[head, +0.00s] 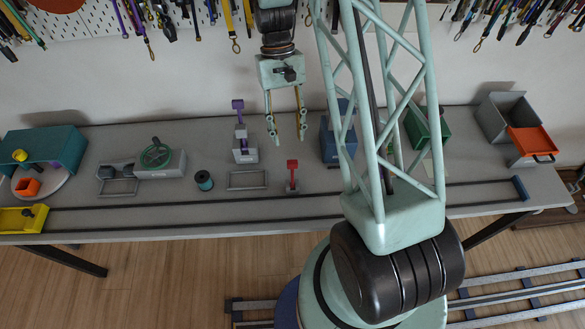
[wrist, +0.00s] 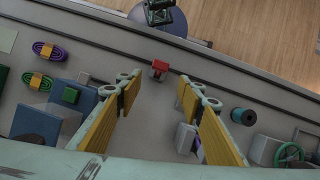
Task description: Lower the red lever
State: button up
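The red lever (head: 292,165) stands upright on the grey table, near the middle of its front part. In the wrist view its red top (wrist: 160,65) shows just beyond and between the fingertips. My gripper (head: 287,132) points down with its two fingers spread apart and nothing between them. It hangs above the table, higher than the lever and slightly behind it in the head view. The wrist view also shows the open gripper (wrist: 158,90) with yellow pads. No finger touches the lever.
A purple-handled device (head: 240,137) stands left of my gripper. A blue box (head: 333,140) is to the right, partly hidden by my arm. A dark rail runs in front.

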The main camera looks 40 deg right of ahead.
aim_at(292, 169)
jog(key=shift+s+f, duration=0.1)
jog(key=shift+f, duration=0.05)
jog(key=shift+p+x, duration=0.75)
jog(key=shift+x, duration=5.9)
jog(key=shift+s, duration=0.1)
jog(key=shift+c, duration=0.9)
jog(key=c, duration=1)
